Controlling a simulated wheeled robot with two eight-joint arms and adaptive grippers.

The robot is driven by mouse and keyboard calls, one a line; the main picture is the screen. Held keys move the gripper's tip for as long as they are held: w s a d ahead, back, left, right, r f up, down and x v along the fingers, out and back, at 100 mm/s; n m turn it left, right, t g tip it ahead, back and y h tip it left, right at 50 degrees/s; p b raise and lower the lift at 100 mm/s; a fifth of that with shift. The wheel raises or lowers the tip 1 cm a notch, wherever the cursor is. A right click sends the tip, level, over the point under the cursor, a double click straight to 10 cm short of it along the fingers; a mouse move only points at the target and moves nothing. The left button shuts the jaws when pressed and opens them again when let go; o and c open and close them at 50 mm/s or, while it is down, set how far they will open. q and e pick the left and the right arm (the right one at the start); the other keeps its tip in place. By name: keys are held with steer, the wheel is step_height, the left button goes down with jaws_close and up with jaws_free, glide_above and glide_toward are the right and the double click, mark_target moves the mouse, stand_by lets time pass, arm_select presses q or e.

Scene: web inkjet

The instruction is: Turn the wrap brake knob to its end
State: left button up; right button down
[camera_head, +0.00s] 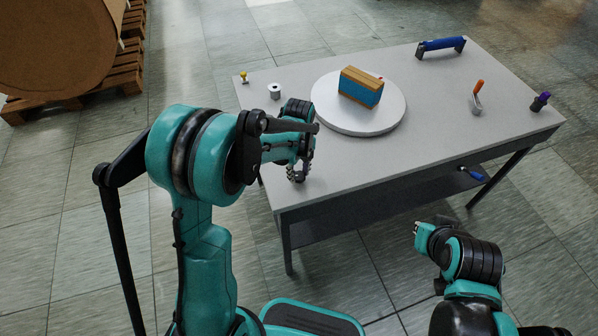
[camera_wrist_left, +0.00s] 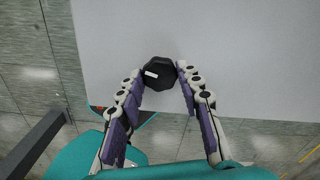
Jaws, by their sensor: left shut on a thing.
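The wrap brake knob (camera_wrist_left: 158,73) is a black, many-sided knob with a white mark on its top, seen in the left wrist view. The mark lies left of the knob's middle. My left gripper (camera_wrist_left: 158,80) is shut on the knob, with one finger on each side of it. In the head view my left gripper (camera_head: 298,172) is at the near left part of the table, and the knob is hidden there. My right gripper (camera_head: 420,228) is off the table's near side, and its fingers are too unclear to read.
The grey table (camera_head: 440,110) holds a white round disc (camera_head: 330,112) with a wood-and-blue box (camera_head: 361,88). A white roll (camera_head: 274,91), yellow-topped piece (camera_head: 243,77), blue handle (camera_head: 441,46), orange lever (camera_head: 477,95) and purple-topped knob (camera_head: 540,101) stand around it. A large brown roll (camera_head: 60,45) stands on a pallet.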

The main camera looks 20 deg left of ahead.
mark_target(299, 175)
arm_select(q)
steer(key=m, duration=0.4)
steer(key=shift+m, duration=2.2)
steer(key=o, duration=1.2)
steer(key=shift+c, duration=0.2)
steer(key=shift+r, duration=0.1)
step_height(299, 175, up, 12)
